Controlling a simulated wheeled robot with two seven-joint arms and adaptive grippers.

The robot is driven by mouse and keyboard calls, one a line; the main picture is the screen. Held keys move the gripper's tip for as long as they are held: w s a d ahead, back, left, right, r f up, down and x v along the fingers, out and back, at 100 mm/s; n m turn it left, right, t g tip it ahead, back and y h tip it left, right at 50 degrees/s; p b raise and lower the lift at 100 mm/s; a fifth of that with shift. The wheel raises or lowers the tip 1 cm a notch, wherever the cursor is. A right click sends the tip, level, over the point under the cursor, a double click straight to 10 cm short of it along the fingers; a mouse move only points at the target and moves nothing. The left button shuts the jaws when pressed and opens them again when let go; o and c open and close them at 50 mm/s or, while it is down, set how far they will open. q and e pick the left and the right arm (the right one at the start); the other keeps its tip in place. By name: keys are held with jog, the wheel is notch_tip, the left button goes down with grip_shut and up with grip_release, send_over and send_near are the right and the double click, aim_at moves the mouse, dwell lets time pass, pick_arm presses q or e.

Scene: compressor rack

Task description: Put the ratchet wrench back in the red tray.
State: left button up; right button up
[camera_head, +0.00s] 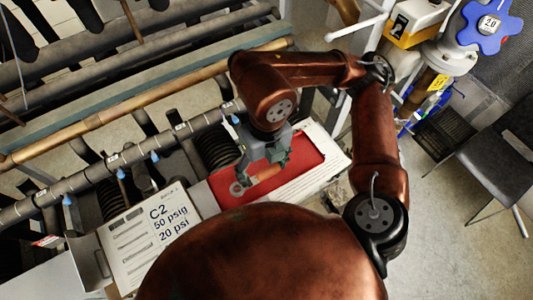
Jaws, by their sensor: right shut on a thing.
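The red tray (309,158) lies on a white surface at the middle of the head view. My right gripper (262,172) reaches down over the tray and is shut on the ratchet wrench. The wrench's round grey head (237,188) sticks out to the lower left, over the tray's left part. Fingers cover some of the wrench. I cannot tell whether the wrench touches the tray floor or hangs just above it. My left gripper is not in view.
A white C2 panel (150,238) marked 50 psig stands left of the tray. A grey pipe with blue valves (120,165) runs behind it.

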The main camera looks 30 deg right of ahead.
jog(key=w+d+f+p, duration=0.1)
jog(key=w+d+f, duration=0.1)
jog(key=w+d+f+p, duration=0.1)
jog(key=w+f, duration=0.2)
jog(key=w+d+f+p, duration=0.1)
jog(key=w+d+f, duration=0.1)
jog(key=w, duration=0.1)
jog(key=shift+w+d+f, duration=0.1)
jog(key=shift+d+f, duration=0.05)
jog(key=shift+d, duration=0.15)
jog(key=shift+w+d+f, duration=0.1)
jog(key=shift+w+f, duration=0.05)
jog(key=shift+f, duration=0.05)
jog(key=f, duration=0.2)
jog(key=f+p, duration=0.1)
jog(key=shift+w+d, duration=0.2)
jog(key=shift+w, duration=0.1)
jog(key=shift+f, duration=0.45)
jog(key=shift+f, duration=0.1)
jog(key=shift+f, duration=0.15)
jog(key=o, duration=1.4)
